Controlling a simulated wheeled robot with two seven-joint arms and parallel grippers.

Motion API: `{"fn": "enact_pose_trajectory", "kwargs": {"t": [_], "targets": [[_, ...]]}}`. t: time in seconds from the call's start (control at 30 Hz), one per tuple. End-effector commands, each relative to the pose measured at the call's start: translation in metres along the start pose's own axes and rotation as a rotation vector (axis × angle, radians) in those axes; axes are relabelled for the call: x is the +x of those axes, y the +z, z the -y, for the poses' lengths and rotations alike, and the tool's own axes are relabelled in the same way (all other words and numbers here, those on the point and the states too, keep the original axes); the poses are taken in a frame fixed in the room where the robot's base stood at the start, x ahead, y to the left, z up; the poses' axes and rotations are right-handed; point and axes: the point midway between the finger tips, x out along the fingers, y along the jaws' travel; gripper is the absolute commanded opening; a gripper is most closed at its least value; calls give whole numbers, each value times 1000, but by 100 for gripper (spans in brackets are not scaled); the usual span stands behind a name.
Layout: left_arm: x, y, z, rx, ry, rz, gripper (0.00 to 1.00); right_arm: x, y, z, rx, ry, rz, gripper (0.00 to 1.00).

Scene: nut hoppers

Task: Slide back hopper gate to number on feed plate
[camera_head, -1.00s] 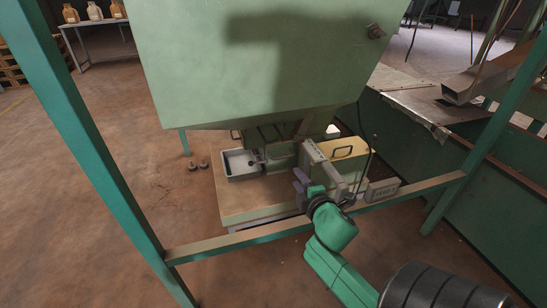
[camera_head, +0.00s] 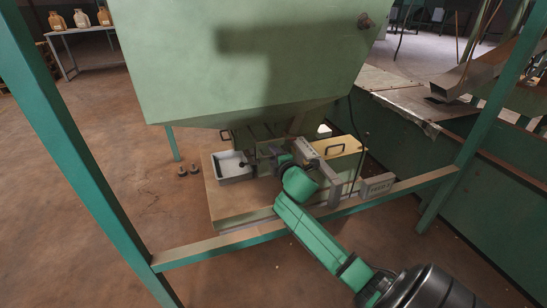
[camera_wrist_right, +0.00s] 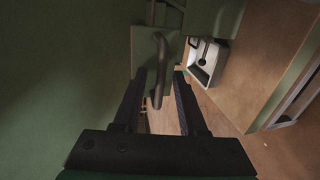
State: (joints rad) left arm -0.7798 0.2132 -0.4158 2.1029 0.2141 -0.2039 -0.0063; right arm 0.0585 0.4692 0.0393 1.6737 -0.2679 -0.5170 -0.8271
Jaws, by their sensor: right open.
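The hopper (camera_head: 240,60) is a large green bin filling the upper middle of the head view. My right gripper (camera_head: 272,158) is under its lower edge, among the parts there. In the right wrist view my right gripper (camera_wrist_right: 159,76) is open. A dark curved bar handle (camera_wrist_right: 161,60) on a green plate (camera_wrist_right: 144,45) appears between and beyond its fingertips. I cannot tell whether the fingers touch it. A small plate with lettering that seems to begin FEED (camera_head: 378,187) is on the frame's lower rail. Any number on it is unreadable. My left gripper is out of view.
A light tray (camera_head: 235,167) with a dark piece stands left of the gripper; it also shows in the right wrist view (camera_wrist_right: 222,52). A yellowish box with a handle (camera_head: 345,147) is to the right. Green frame posts and a front rail (camera_head: 220,247) surround the work area.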

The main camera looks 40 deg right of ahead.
Motion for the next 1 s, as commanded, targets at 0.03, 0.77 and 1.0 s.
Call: {"fn": "enact_pose_trajectory", "kwargs": {"t": [0.03, 0.77, 1.0], "targets": [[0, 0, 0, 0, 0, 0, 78, 0, 0, 0, 0, 0, 0, 41], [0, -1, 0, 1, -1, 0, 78, -1, 0, 0, 1, -1, 0, 0], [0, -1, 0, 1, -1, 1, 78, -1, 0, 1, 1, -1, 0, 0]]}}
